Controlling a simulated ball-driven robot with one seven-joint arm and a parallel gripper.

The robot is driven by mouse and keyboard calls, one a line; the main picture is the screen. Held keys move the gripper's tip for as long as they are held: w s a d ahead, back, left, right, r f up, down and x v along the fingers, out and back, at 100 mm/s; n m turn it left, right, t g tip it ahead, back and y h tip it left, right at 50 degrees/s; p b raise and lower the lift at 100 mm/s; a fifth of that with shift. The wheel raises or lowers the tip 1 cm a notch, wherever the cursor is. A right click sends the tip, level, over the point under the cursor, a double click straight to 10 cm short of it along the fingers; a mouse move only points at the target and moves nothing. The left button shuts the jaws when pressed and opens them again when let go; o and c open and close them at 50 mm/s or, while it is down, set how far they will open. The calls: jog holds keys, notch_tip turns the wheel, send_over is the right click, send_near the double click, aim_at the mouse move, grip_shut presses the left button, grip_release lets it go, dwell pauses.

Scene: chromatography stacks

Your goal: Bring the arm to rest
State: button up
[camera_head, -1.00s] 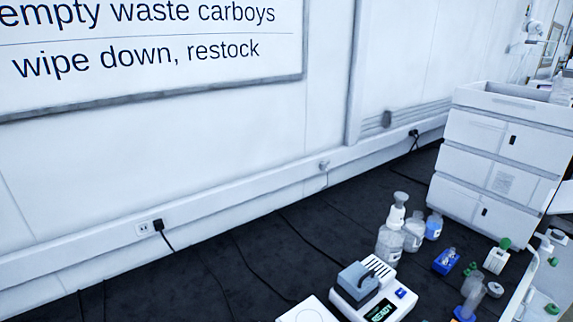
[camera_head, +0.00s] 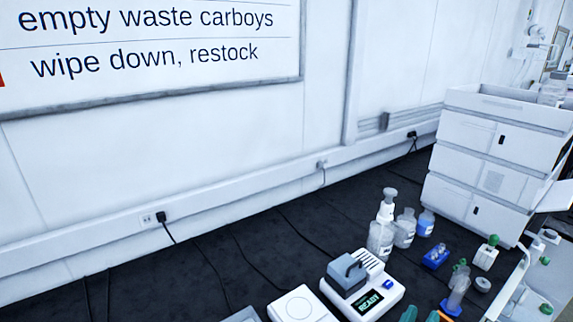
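Neither my arm nor my gripper can be made out in the camera_head view. Small teal and orange shapes (camera_head: 409,313) show at the bottom edge, cut off by the frame, and I cannot tell what they are.
A dark bench top (camera_head: 215,262) runs along a white wall. On it are a benchtop device reading READY (camera_head: 381,284), a white flat device (camera_head: 300,306), several bottles (camera_head: 381,236), a blue rack (camera_head: 436,256) and a stacked white instrument (camera_head: 498,143). The left bench is mostly clear.

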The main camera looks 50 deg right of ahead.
jog(key=w+a+r+n+t+y, duration=0.2)
jog(key=w+a+n+t+y, duration=0.2)
jog(key=w+n+t, duration=0.5)
jog(key=w+a+r+n+t+y, duration=0.35)
jog(key=w+n+t, duration=0.35)
jog(key=n, duration=0.4)
jog(key=w+a+f+n+y, duration=0.4)
jog(key=a+f+n+y, duration=0.3)
jog(key=a+n+y, duration=0.65)
jog(key=s+a+f+n+g+y, duration=0.1)
jog(key=s+a+f+n+g, duration=0.1)
jog(key=s+f+n+g, duration=0.65)
jog(key=s+d+f+n+g+h, duration=0.3)
jog(key=s+f+n+g, duration=0.3)
jog(key=s, duration=0.4)
jog(key=shift+g, duration=0.25)
jog(key=f+b, duration=0.2)
jog(key=b, duration=0.1)
jog(key=f+b, duration=0.6)
jog(key=b, duration=0.1)
jog(key=shift+w+a+f, duration=0.1)
jog(key=shift+w+f, duration=0.05)
jog(key=shift+w, duration=0.2)
